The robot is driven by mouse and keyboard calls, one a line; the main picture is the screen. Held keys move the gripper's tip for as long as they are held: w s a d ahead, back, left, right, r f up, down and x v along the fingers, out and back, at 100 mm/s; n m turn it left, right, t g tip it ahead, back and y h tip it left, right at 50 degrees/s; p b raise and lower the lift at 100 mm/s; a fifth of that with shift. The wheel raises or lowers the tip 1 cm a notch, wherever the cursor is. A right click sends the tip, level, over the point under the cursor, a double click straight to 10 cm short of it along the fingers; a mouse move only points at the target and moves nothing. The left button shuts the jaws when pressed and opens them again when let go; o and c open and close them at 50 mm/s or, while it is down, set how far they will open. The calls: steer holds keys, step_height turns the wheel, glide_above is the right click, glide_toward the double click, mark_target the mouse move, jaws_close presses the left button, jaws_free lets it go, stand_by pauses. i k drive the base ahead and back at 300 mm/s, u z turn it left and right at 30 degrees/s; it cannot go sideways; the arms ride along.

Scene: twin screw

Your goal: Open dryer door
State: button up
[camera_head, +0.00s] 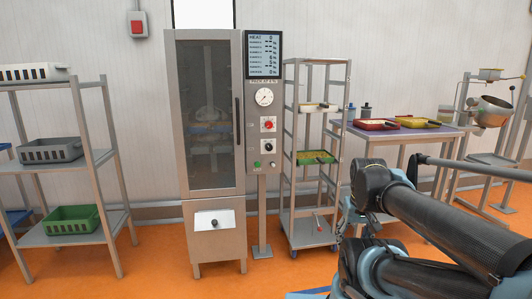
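The dryer (212,130) is a tall grey metal cabinet on legs against the back wall, left of the picture's middle. Its dryer door (207,120) has a dark glass pane in a metal frame and looks shut. A dark vertical door handle (238,122) is on the door's right side. Rounded shapes show dimly behind the glass. My arm reaches in from the lower right, apart from the dryer in the picture. I cannot make out my gripper's fingers.
A control panel (264,75) on a post stands right of the dryer. A wheeled rack (319,231) with trays is close beside it. A shelf (90,162) with crates stands left. Orange floor before the dryer is clear.

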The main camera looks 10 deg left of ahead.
mark_target(171, 35)
steer(key=z, duration=1)
steer(key=k, duration=1.2)
steer(key=u, duration=1.05)
steer(key=i, duration=1.05)
steer(key=z, duration=0.05)
